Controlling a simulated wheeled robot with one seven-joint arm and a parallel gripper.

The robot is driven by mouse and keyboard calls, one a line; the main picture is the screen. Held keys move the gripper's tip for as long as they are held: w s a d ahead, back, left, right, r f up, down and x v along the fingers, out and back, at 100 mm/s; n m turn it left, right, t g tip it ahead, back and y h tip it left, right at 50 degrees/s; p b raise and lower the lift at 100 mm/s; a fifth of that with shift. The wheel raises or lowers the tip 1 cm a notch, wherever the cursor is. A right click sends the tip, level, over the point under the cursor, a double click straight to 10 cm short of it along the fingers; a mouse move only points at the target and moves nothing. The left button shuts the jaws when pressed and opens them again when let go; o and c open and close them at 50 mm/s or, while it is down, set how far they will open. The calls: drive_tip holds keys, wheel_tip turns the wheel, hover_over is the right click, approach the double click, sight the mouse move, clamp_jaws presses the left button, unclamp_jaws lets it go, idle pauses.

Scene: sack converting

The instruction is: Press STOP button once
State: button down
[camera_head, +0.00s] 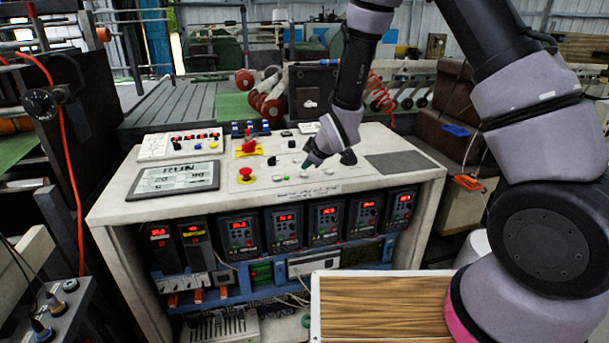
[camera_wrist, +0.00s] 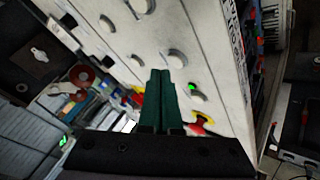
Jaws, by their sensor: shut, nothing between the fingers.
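A white console panel (camera_head: 215,197) carries several small buttons, a red mushroom button on a yellow ring (camera_head: 246,174) and a red-and-yellow switch (camera_head: 248,149). No STOP label is legible. My gripper (camera_head: 307,164) is low over the panel's button area, its dark green fingers together with nothing between them. In the wrist view, the fingertips (camera_wrist: 161,72) point at a pale round button (camera_wrist: 177,59) just beyond them. I cannot tell whether they touch it. A green-lit button (camera_wrist: 192,88) is beside the fingers, and the red knob on yellow (camera_wrist: 203,122) is partly hidden.
A tilted display (camera_head: 174,179) reading RUN sits on the left of the console. Several drive units with red digits (camera_head: 282,227) fill the shelf below. A wood-topped surface (camera_head: 375,308) is in front. Machine rollers (camera_head: 265,100) stand behind.

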drive_tip(key=shift+f, duration=0.8)
idle(0.8)
drive_tip(key=shift+r, duration=0.85)
wheel_tip(320, 180, up, 5)
idle(0.5)
idle(0.5)
